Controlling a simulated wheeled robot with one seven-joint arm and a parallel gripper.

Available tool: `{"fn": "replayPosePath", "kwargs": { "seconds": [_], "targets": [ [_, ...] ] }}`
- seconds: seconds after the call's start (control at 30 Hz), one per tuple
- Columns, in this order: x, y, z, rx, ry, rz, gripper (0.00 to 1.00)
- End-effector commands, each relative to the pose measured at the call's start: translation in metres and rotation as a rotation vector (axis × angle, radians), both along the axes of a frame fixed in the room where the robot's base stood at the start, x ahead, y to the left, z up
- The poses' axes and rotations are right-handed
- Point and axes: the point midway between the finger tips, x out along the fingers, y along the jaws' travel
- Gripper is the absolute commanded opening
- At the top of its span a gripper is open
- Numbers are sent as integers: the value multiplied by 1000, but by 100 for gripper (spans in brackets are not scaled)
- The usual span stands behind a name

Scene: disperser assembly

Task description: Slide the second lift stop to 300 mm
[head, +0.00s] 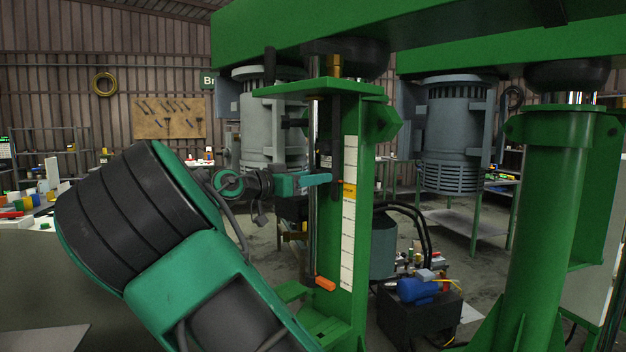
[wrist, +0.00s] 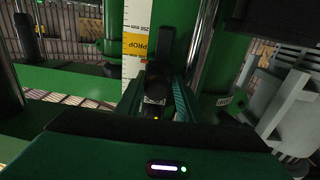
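A green column (head: 338,245) carries a white scale (head: 348,255) with an orange band near mid-height. A bright rod (head: 312,240) stands beside the scale. An orange-tipped stop (head: 325,284) sits low on the rod. A teal piece (head: 318,179) reaches across the rod slightly above the orange band. My gripper (head: 285,185) is at that height, beside the rod. In the wrist view, a black labelled block (wrist: 153,100) lies between the finger area (wrist: 158,108), in front of the scale (wrist: 136,60), which reads 250 mm above an upside-down PROP label. Finger contact is unclear.
A green beam (head: 300,30) spans overhead. A second green column (head: 545,200) stands at right. Grey motors (head: 455,140) hang behind. A black box with a blue motor (head: 415,290) is on the floor behind the column. A green foot (head: 320,325) lies below the rod.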

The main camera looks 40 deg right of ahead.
Motion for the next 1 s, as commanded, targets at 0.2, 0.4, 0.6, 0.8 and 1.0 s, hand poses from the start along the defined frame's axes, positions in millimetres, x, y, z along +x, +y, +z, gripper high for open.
{"fn": "replayPosePath", "kwargs": {
  "seconds": [0.2, 0.4, 0.6, 0.8, 1.0],
  "targets": [
    [0, 1, 0, 0, 0, 2, 45],
    [-1, 0, 1, 0, -1, -2, 45],
    [-2, 0, 1, 0, -1, -4, 45],
    [-1, 8, 1, 0, -1, -3, 45],
    [0, 40, 0, -1, 0, -1, 45]
  ]
}}
